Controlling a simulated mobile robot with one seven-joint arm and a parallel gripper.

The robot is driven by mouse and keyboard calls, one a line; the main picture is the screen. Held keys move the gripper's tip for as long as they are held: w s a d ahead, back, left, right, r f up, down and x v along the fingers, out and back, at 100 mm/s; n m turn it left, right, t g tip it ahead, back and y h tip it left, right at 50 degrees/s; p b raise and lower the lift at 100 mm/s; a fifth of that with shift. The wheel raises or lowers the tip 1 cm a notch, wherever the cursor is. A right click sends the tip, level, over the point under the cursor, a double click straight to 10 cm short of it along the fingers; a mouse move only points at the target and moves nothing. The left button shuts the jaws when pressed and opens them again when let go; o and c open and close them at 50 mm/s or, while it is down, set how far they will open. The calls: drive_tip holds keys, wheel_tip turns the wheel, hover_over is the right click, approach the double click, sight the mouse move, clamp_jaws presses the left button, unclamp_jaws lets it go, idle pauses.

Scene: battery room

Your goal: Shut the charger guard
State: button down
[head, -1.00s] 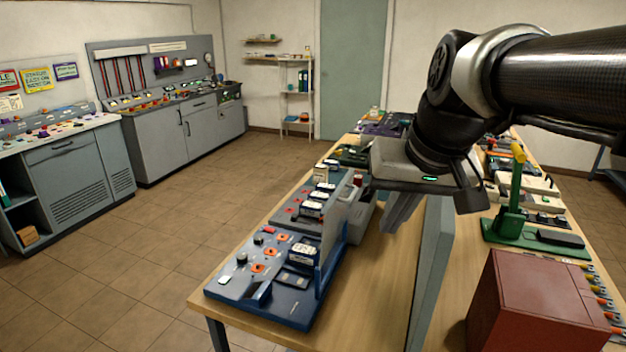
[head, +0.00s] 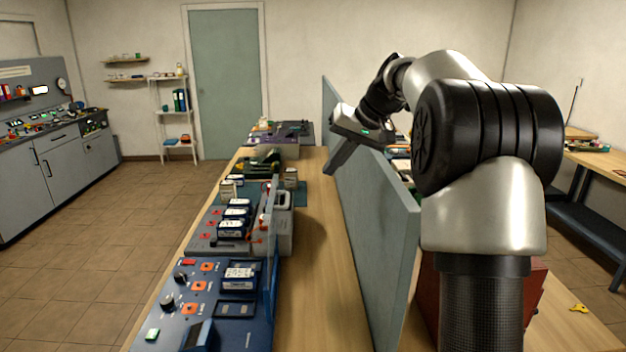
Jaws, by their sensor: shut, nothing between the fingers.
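My gripper (head: 336,160) is shut and empty, pointing down over the table at the upright grey divider panel, well away from the near charger. A blue charger station (head: 172,297) with knobs, orange sockets and a battery pack stands on the table's left side, at the near end. A thin upright plate (head: 269,225) stands along its right side, seen nearly edge-on; it may be the charger guard, but I cannot tell for certain or see how far open it is. A grey charger station (head: 205,243) with several packs stands just behind.
A tall grey divider panel (head: 372,205) runs lengthwise down the table. A bare strip of wooden table (head: 312,290) lies between it and the chargers. A dark red box (head: 533,285) is partly hidden behind my arm. More devices stand at the far end.

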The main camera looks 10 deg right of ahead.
drive_tip(key=w+a+f, duration=0.5)
drive_tip(key=a+f, duration=0.2)
drive_tip(key=f, duration=0.1)
drive_tip(key=shift+s+a+r+p, duration=0.1)
drive_tip(key=shift+a+p, duration=0.1)
drive_tip(key=shift+p, duration=0.1)
